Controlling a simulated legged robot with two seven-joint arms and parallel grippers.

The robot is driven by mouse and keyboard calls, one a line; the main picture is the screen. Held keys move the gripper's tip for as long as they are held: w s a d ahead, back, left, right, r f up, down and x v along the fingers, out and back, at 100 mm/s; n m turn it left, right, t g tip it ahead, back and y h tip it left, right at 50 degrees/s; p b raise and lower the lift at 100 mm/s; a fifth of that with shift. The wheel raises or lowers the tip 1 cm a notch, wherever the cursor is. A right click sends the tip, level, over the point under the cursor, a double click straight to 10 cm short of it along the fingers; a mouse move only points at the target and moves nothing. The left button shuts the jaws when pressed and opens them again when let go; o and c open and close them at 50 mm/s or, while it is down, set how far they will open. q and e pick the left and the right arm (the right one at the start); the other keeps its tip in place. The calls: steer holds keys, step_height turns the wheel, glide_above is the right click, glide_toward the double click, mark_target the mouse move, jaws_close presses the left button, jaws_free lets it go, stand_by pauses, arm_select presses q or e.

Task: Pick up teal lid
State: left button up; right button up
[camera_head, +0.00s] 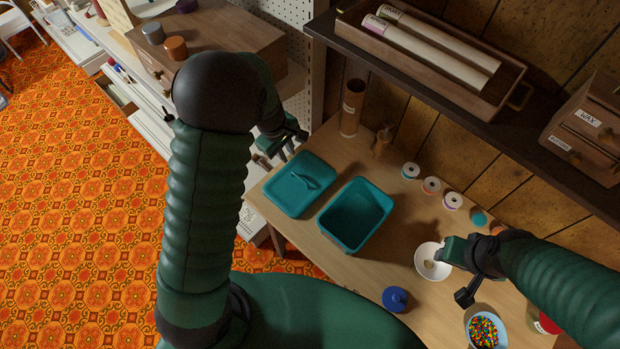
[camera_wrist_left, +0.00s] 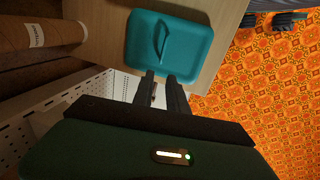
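The teal lid (camera_head: 300,184) lies flat on the wooden table, with a raised curved handle on top. It also shows in the left wrist view (camera_wrist_left: 190,48), just beyond my fingertips. My left gripper (camera_head: 283,152) is above and beyond the lid's far edge in the head view, apart from the handle. In the left wrist view its two fingers (camera_wrist_left: 163,84) are slightly apart with nothing between them. My right gripper (camera_head: 455,273) is over the table near a white bowl; its fingers look spread apart.
An open teal box (camera_head: 356,214) stands right of the lid. A brown tube (camera_head: 352,108) stands behind it. Several spools (camera_head: 431,186) line the back. A white bowl (camera_head: 433,261), a blue lidded pot (camera_head: 396,299) and a bowl of beads (camera_head: 486,329) are at the right. A shelf (camera_head: 440,85) overhangs.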

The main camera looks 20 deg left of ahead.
arm_select(q)
glide_above(297, 175)
steer(key=s, duration=0.1)
step_height(297, 175, down, 8)
steer(key=shift+f, duration=0.2)
steer(key=f, duration=0.6)
steer(key=shift+w+a, duration=0.25)
steer(key=shift+a, duration=0.1)
steer(key=shift+w+d+f, duration=0.1)
steer(key=shift+d+f, duration=0.05)
steer(key=shift+f, duration=0.1)
steer(key=shift+w+d, duration=0.1)
steer(key=shift+d, duration=0.25)
jaws_close()
steer(key=shift+a, duration=0.3)
arm_select(e)
steer(key=shift+s+d, duration=0.1)
steer(key=shift+d, duration=0.2)
arm_select(q)
steer(key=shift+d, duration=0.1)
arm_select(e)
steer(key=shift+d+f, duration=0.1)
steer(key=shift+d, duration=0.05)
